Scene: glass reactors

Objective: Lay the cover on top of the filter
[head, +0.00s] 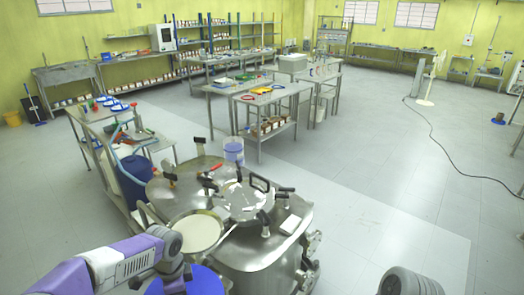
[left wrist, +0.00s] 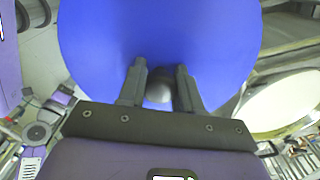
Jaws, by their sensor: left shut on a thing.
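The cover is a round blue disc (head: 203,283) at the bottom edge of the head view, partly cut off. In the left wrist view the blue cover (left wrist: 160,30) fills the top middle. My left gripper (left wrist: 160,80) is shut on the grey knob of the cover, with a finger on each side. The filter appears to be the round, open, pale-filled pan (head: 197,233) on the steel vessel, just beyond and above the cover in the head view. Its rim and pale inside also show at the right of the left wrist view (left wrist: 285,102). My right gripper is out of view.
The steel reactor (head: 265,252) has clamps and black handles standing up beside the pan. A blue drum (head: 135,180) stands to its left. Tables (head: 265,100) with small items stand farther back. The floor at right is mostly open, with a cable (head: 440,150) on it.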

